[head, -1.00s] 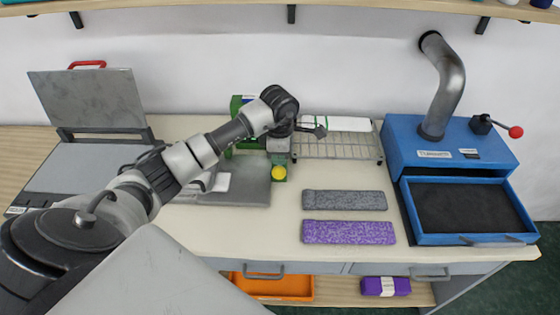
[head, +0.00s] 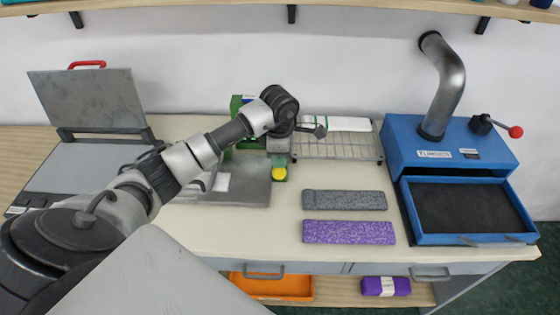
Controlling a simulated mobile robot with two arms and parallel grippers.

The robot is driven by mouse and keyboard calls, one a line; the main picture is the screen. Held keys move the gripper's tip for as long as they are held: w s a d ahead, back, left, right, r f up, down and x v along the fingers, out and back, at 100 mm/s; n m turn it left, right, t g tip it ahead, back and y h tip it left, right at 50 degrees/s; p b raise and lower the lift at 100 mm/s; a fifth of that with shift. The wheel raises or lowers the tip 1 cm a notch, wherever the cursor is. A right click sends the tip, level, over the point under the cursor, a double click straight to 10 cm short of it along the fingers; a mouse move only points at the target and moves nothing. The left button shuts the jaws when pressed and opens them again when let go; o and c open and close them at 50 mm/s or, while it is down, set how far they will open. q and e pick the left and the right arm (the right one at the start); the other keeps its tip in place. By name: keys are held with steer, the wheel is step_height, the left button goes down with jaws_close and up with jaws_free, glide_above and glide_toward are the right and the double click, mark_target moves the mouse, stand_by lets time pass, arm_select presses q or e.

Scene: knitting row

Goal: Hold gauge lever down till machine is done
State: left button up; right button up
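The gauge machine is a green stand (head: 238,107) with a grey plate (head: 247,187) at its foot, behind and beside my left arm. A small green box with a round yellow face (head: 279,174) sits at its front. A short dark lever with a knob (head: 320,131) sticks out to the right, just past my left wrist. My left gripper (head: 284,128) is over the machine at the lever's near end. My wrist hides its fingers, so I cannot see whether they touch the lever or how far apart they are. My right gripper is out of view.
A wire rack (head: 335,147) with white sheets stands behind. A grey strip (head: 344,200) and a purple strip (head: 349,232) lie on the counter (head: 270,228). At right is a blue machine (head: 440,150) with a red-knobbed lever and open tray. A hinged metal press (head: 88,100) stands open at left.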

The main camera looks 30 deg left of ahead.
mark_target(279, 178)
arm_select(q)
steer(key=shift+f+b, duration=1.4)
steer(key=shift+f, duration=0.15)
steer(key=shift+s+f+b, duration=0.1)
steer(key=shift+f+b, duration=0.3)
steer(key=shift+f, duration=0.15)
steer(key=shift+s+d+f+b, duration=0.1)
steer(key=shift+s+f+b, duration=0.05)
steer(key=shift+f+b, duration=0.5)
steer(key=shift+s+f+b, duration=0.1)
steer(key=shift+f+b, duration=0.4)
steer(key=shift+f, duration=0.1)
steer(key=shift+w+f+b, duration=0.15)
steer(key=shift+f+b, duration=0.35)
steer(key=shift+f, duration=0.35)
steer(key=shift+d, duration=0.1)
steer(key=shift+r, duration=0.1)
